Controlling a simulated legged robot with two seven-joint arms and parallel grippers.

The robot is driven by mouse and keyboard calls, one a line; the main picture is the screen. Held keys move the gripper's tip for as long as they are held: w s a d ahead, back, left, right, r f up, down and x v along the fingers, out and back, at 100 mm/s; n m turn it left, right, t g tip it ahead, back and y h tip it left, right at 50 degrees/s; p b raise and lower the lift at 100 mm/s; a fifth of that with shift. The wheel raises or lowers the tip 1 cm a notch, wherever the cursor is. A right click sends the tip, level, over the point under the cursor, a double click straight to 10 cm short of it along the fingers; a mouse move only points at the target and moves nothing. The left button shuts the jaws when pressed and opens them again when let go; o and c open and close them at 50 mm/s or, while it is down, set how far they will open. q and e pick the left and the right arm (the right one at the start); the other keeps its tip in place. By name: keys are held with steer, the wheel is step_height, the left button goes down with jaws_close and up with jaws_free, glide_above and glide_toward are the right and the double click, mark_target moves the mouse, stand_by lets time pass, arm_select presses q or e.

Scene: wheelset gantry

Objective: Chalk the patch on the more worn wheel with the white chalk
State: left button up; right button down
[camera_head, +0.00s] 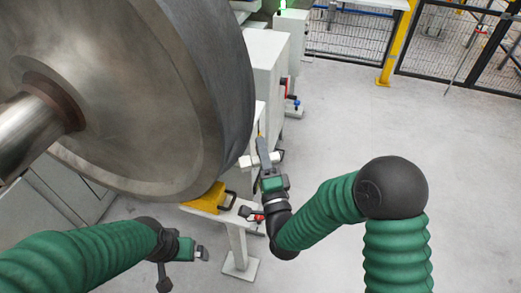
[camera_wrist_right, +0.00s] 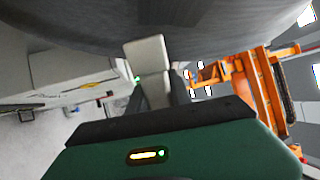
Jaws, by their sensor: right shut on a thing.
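One large steel wheel (camera_head: 140,90) on its axle (camera_head: 35,130) fills the upper left of the head view. Its dark rim (camera_wrist_right: 160,28) spans the top of the right wrist view. My right gripper (camera_head: 265,160) is beside the wheel's right edge, shut on the white chalk. The white chalk (camera_wrist_right: 148,58) is a pale block sticking out from the fingers, its tip at the wheel's rim in the picture; I cannot tell if they touch. No patch can be made out. My left gripper (camera_head: 202,253) is low, below the wheel, apart from it; its jaw state is unclear.
A yellow chock-like block (camera_head: 208,198) sits under the wheel on a pale stand (camera_head: 238,245). Light grey cabinets (camera_head: 268,75) stand behind my right gripper. An orange frame (camera_wrist_right: 255,85) shows in the right wrist view.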

steer(key=shift+d+r+p, duration=0.85)
steer(key=shift+r+p, duration=1.05)
steer(key=shift+r, duration=1.05)
step_height(320, 180, down, 7)
steer(key=a+b, duration=0.1)
steer(key=b, duration=0.6)
steer(key=shift+s, duration=0.15)
steer(key=d, duration=0.1)
steer(key=s+d+f+b, duration=0.1)
steer(key=d, duration=0.3)
steer(key=shift+s+d+f, duration=0.2)
steer(key=shift+s+f, duration=0.1)
steer(key=shift+s, duration=0.05)
